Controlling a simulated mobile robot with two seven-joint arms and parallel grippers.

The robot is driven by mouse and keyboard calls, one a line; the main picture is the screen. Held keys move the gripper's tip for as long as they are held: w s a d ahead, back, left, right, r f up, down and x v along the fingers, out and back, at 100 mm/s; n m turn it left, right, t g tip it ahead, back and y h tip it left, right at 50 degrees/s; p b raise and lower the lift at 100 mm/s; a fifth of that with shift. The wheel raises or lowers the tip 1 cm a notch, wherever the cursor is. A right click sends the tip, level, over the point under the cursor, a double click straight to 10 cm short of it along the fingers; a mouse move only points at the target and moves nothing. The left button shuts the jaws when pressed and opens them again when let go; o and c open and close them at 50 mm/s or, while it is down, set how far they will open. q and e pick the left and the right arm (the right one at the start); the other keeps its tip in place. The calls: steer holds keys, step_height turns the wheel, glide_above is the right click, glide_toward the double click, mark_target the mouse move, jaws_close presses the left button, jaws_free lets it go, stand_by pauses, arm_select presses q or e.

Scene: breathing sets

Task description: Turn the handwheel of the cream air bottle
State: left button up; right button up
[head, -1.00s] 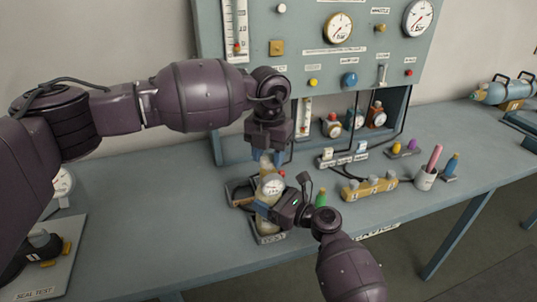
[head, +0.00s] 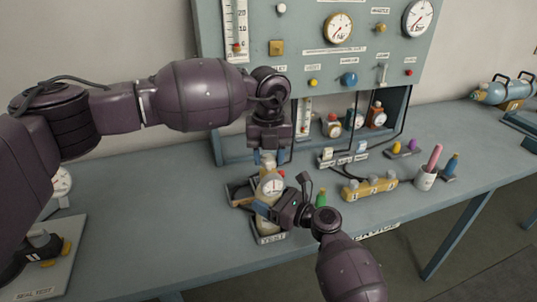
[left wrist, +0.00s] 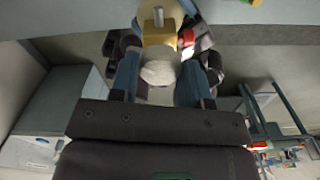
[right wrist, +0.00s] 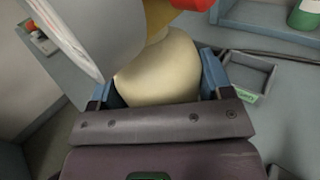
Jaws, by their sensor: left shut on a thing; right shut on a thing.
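The cream air bottle (head: 268,227) stands upright in a small tray labelled TEST, with a round white gauge (head: 272,186) near its top. My right gripper (head: 262,208) is shut around the bottle's body from the right; the right wrist view shows the cream body (right wrist: 160,72) between its blue fingers. My left gripper (head: 269,160) points down over the bottle's top and is shut on the handwheel. In the left wrist view a whitish round part, seemingly the handwheel (left wrist: 159,73), sits between the fingers beside a brass valve block (left wrist: 158,33). The handwheel is mostly hidden in the head view.
A green bottle (head: 321,199) and a yellow manifold block (head: 370,188) stand to the right. The gauge panel (head: 310,60) rises behind. The bench's front left is clear up to a seal test plate (head: 45,265).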

mark_target(268, 158)
arm_select(q)
steer(key=o, duration=0.9)
steer(key=shift+o, duration=0.2)
step_height(268, 158, up, 12)
stand_by(2.1)
